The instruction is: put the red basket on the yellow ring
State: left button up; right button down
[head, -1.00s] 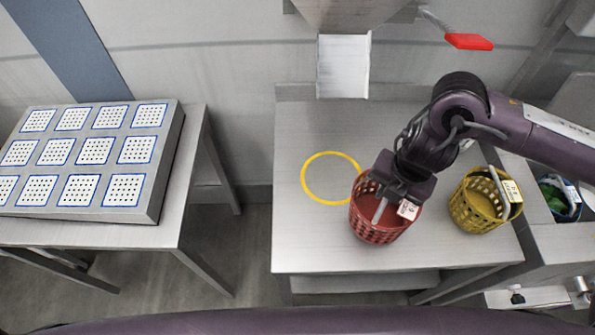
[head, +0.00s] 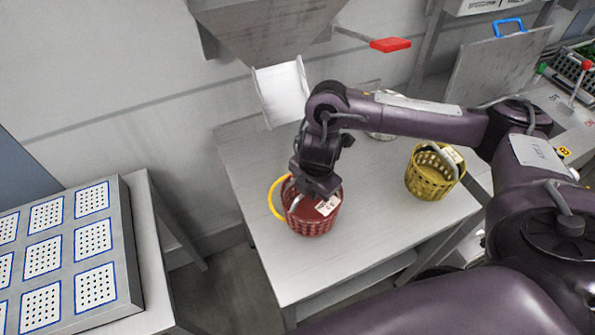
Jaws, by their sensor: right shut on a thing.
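The red basket (head: 311,222) is in the head view over the grey metal table, near its left edge. The yellow ring (head: 273,203) is a flat circle on the table; only its left arc shows, and the basket hides the rest. My right gripper (head: 308,197) reaches down into the top of the basket and is shut on it. I cannot tell whether the basket's bottom touches the table or hangs a little above it. My left gripper is not in view.
A yellow basket (head: 432,176) stands on the table (head: 365,240) to the right. A metal chute (head: 282,92) hangs behind, with a red-ended lever (head: 390,44). A panel with blue-edged perforated squares (head: 128,255) lies at left. The table front is clear.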

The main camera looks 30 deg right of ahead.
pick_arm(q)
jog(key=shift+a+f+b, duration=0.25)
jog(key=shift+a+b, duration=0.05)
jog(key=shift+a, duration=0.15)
pick_arm(e)
jog(key=w+f, duration=0.1)
jog(key=w, duration=0.6)
jog(key=shift+w+d+f, duration=0.15)
jog(key=shift+f, duration=0.05)
jog(key=c, duration=1.5)
grip_release()
jog(key=shift+f, duration=0.15)
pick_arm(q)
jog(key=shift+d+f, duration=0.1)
